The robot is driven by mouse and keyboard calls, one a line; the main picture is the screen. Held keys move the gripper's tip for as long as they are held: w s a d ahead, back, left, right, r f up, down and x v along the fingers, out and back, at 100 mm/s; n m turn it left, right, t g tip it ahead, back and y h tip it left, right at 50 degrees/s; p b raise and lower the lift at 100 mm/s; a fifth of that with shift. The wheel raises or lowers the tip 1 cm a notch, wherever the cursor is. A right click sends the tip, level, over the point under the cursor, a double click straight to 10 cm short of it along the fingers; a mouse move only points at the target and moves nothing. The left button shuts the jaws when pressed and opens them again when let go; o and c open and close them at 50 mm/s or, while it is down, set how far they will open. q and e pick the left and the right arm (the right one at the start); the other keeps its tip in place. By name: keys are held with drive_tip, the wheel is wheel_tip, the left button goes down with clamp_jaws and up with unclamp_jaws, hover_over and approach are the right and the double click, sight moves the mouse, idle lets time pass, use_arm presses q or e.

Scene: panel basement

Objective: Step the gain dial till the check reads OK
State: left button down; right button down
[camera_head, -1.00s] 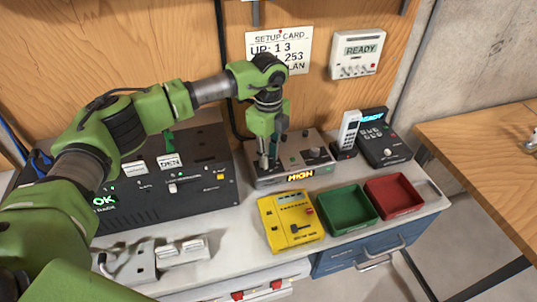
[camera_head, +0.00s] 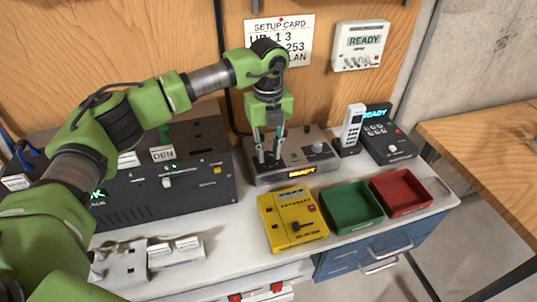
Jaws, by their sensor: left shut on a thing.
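My left gripper (camera_head: 269,158) points straight down at the left part of a grey box (camera_head: 262,179), its fingers closed around a small dark dial there, mostly hidden between the fingertips. The box has an amber display (camera_head: 302,172) on its front; its word is too small to read surely. A second knob (camera_head: 318,147) on the box's top right is free of the gripper. A black unit (camera_head: 205,199) at left shows a green readout (camera_head: 98,194), partly covered by my arm, with only a "K" legible. My right gripper is not in view.
A yellow meter (camera_head: 291,219), a green tray (camera_head: 351,227) and a red tray (camera_head: 402,208) stand in front. A handset (camera_head: 352,127) and a dark keypad device (camera_head: 387,141) stand right.

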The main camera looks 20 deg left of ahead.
sight(269, 154)
use_arm(q)
drive_tip(key=shift+m+b, duration=0.35)
drive_tip(key=shift+m, duration=0.25)
drive_tip(key=c, duration=1.8)
unclamp_jaws()
drive_tip(key=shift+r, duration=0.1)
wheel_tip(269, 154, up, 7)
drive_tip(key=shift+r, duration=0.2)
